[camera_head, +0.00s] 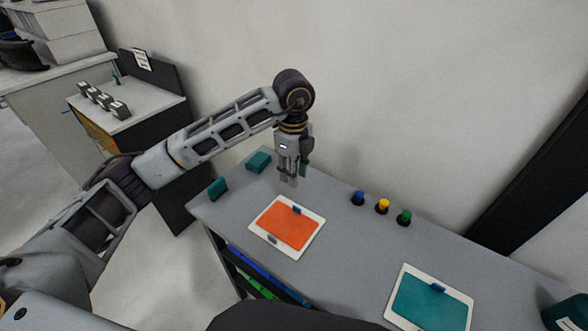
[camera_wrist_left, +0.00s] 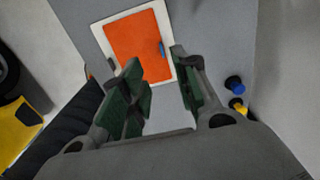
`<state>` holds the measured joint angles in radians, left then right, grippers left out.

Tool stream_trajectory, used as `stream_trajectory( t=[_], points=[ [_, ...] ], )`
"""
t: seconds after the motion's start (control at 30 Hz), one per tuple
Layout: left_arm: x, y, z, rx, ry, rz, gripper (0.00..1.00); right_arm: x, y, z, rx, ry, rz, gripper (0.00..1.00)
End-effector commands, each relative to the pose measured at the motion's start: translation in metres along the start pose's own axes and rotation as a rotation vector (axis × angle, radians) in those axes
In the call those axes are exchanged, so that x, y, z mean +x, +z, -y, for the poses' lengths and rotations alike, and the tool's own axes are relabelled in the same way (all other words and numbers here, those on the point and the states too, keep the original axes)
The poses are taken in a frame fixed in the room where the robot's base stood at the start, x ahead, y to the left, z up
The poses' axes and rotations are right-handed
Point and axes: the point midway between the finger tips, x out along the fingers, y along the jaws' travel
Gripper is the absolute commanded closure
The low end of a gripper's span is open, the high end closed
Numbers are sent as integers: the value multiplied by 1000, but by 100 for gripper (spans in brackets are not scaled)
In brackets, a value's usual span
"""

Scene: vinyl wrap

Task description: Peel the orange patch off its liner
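The orange patch (camera_head: 286,226) lies flat on its white liner (camera_head: 257,238) on the grey table. A blue tab (camera_head: 297,209) sits at the patch's far edge, and a small grey piece lies near its front edge. In the left wrist view the orange patch (camera_wrist_left: 138,48) and its blue tab (camera_wrist_left: 162,48) show beyond the fingers. My left gripper (camera_head: 289,183) points down, above and behind the patch. In the wrist view its green-padded fingers (camera_wrist_left: 163,95) are apart with nothing between them. My right gripper is not in view.
A teal patch (camera_head: 430,300) on a white liner lies at the right. Blue, yellow and green knobs (camera_head: 382,206) stand behind. Two teal blocks (camera_head: 259,161) sit at the left end of the table (camera_head: 340,250). The wall is close behind.

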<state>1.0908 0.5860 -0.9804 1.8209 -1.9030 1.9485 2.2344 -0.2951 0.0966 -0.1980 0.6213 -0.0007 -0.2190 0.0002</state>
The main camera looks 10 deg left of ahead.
Motion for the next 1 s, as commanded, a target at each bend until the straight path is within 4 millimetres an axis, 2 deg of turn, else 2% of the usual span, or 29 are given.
stream_trajectory(
  t=[0.17, 0.43, 1.0],
  points=[
    [1, 0, 0, 0, 0, 0, 70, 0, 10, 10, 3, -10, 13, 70],
    [13, 0, 0, 0, 2, 0, 70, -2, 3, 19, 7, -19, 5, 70],
    [77, 0, 0, 0, 2, -1, 70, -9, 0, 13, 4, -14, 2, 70]
  ],
)
